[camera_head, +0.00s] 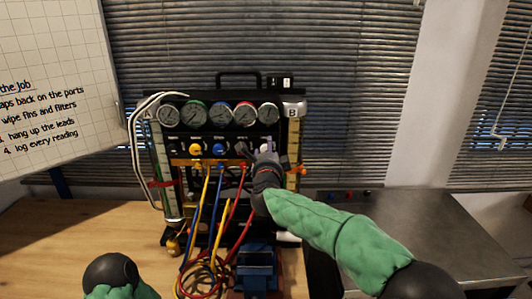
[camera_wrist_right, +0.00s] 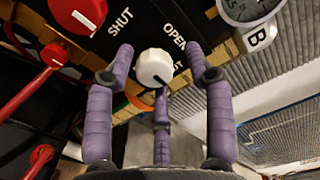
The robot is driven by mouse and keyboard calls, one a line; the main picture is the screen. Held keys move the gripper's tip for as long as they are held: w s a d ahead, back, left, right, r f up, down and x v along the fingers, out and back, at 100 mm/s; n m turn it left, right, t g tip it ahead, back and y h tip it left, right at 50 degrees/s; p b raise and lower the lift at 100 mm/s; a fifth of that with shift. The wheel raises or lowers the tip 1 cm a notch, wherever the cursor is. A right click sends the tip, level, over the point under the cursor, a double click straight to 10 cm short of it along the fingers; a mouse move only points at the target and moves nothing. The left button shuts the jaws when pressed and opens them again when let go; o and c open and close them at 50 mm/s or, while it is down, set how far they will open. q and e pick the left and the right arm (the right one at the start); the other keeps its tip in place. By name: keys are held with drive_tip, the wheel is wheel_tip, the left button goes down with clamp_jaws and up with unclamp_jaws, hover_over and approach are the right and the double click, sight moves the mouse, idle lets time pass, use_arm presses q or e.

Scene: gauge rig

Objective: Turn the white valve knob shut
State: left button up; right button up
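The white valve knob (camera_wrist_right: 154,67) is in the middle of the right wrist view, on a black panel with the words SHUT and OPEN printed above it. A dark pointer mark shows at the knob's lower edge. My right gripper (camera_wrist_right: 158,62) has its purple fingers spread, one on each side of the knob and one below it, with gaps visible. In the head view my right gripper (camera_head: 265,150) is at the right end of the knob row and hides most of the knob. Part of my left arm is at the bottom left; its gripper is not in view.
The gauge rig (camera_head: 219,94) stands on a wooden table (camera_head: 95,230). Red knobs (camera_wrist_right: 77,12) are beside the white one. Yellow, blue and red hoses (camera_head: 208,215) hang in front, by a blue block (camera_head: 256,268). A whiteboard (camera_head: 60,70) is at the left.

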drive_tip(key=shift+a+f, duration=0.1)
drive_tip(key=shift+a, duration=0.05)
drive_tip(key=shift+s, duration=0.1)
drive_tip(key=s, duration=1.2)
drive_tip(key=shift+w, duration=0.1)
